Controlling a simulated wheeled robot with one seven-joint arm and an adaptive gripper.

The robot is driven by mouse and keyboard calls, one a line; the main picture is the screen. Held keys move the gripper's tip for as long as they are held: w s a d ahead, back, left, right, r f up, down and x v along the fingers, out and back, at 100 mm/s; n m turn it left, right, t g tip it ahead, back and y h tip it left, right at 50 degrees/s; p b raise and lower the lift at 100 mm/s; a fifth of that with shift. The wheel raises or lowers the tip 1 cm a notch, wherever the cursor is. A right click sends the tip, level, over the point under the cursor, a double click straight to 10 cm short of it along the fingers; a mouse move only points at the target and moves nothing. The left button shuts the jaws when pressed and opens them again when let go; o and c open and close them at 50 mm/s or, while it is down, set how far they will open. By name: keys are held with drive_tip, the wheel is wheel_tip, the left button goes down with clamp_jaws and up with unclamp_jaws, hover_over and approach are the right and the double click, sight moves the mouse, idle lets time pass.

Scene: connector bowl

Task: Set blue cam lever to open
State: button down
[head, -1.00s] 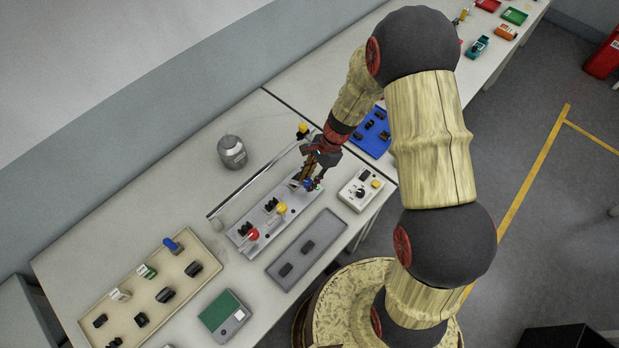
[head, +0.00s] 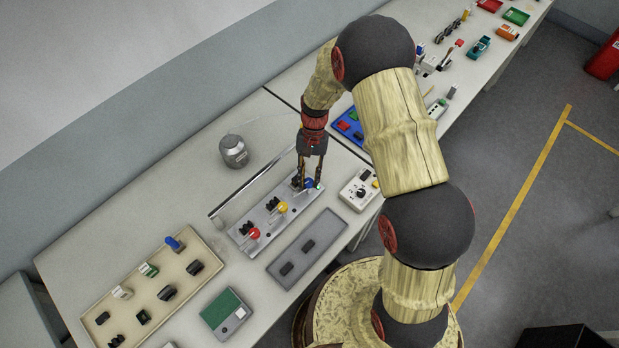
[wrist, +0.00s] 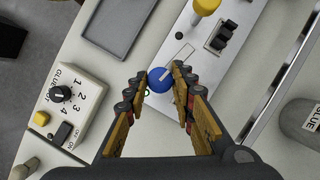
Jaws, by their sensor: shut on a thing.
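The blue cam lever (head: 309,183) has a round blue knob and stands at the far right end of a grey connector panel (head: 246,240). In the wrist view the blue knob (wrist: 159,80) sits between the fingertips of my gripper (wrist: 162,83). My gripper (head: 310,180) points down over that end of the panel and is shut on the blue knob. The fingers partly hide the lever's base in the head view. A pale outlined slot and a thin stem show beside the knob in the wrist view.
A yellow-knobbed lever (head: 282,208) and a red-knobbed lever (head: 254,233) stand along the same panel. A white dial box (head: 359,190) is close on the right. A grey tray (head: 306,248) lies in front, and a metal canister (head: 233,151) stands behind.

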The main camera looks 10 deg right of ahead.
drive_tip(key=shift+w+a+n+h, duration=0.1)
drive_tip(key=shift+n+h, duration=0.3)
drive_tip(key=shift+n, duration=0.7)
drive_tip(key=c, duration=1.5)
unclamp_jaws()
drive_tip(key=shift+g, duration=0.3)
drive_tip(key=a+v, duration=0.1)
drive_tip(key=v, duration=1.1)
drive_tip(key=shift+d, duration=0.4)
